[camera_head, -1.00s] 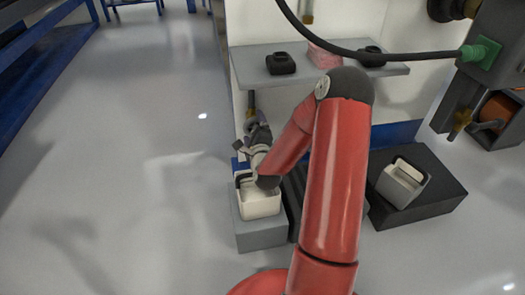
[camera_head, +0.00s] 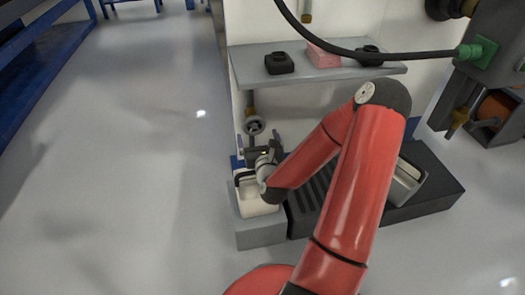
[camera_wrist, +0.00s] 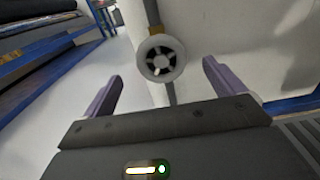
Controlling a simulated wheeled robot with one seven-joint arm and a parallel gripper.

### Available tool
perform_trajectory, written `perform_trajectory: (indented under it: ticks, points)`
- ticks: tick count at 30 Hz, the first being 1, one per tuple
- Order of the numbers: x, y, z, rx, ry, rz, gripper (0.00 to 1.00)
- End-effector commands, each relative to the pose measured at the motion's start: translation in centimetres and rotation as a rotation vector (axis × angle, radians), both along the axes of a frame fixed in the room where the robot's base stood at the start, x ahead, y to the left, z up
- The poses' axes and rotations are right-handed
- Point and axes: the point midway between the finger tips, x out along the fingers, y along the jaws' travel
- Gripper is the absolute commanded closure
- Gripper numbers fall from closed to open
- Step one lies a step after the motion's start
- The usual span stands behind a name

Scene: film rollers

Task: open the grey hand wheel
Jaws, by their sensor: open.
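The grey hand wheel (camera_head: 255,125) is a small spoked ring on a brass-coloured fitting, at the left end of the wall below the shelf. In the wrist view the hand wheel (camera_wrist: 161,58) faces me, in line with the space between the fingers and beyond their tips. My gripper (camera_head: 262,145) is just below and in front of the wheel in the head view. In the wrist view my gripper (camera_wrist: 160,72) is open, with its two purple-grey fingers apart and nothing between them. The wheel is not touched by either finger as far as I can see.
A white container (camera_head: 256,197) stands on a grey block below my gripper. A grey shelf (camera_head: 330,73) with black items and a pink stack overhangs the wall. A dark platform (camera_head: 430,185) with a grey container is at the right. Floor at the left is clear.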

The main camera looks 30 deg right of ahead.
Motion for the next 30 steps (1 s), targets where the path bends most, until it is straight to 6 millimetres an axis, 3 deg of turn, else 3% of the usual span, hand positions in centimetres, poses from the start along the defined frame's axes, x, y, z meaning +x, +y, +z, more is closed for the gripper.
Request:
perform_trajectory:
  ticks: [4, 6, 12, 30]
  points:
    - [-3.0, 0.8, 0.0, 0.001, 0.005, 0.0, 0.06]
    - [-3.8, 1.0, 0.7, 0.005, 0.006, -0.001, 0.06]
    - [-5.0, 1.4, 0.5, 0.0, 0.004, 0.0, 0.06]
    - [-5.9, 1.7, 0.0, -0.008, 0.003, 0.002, 0.06]
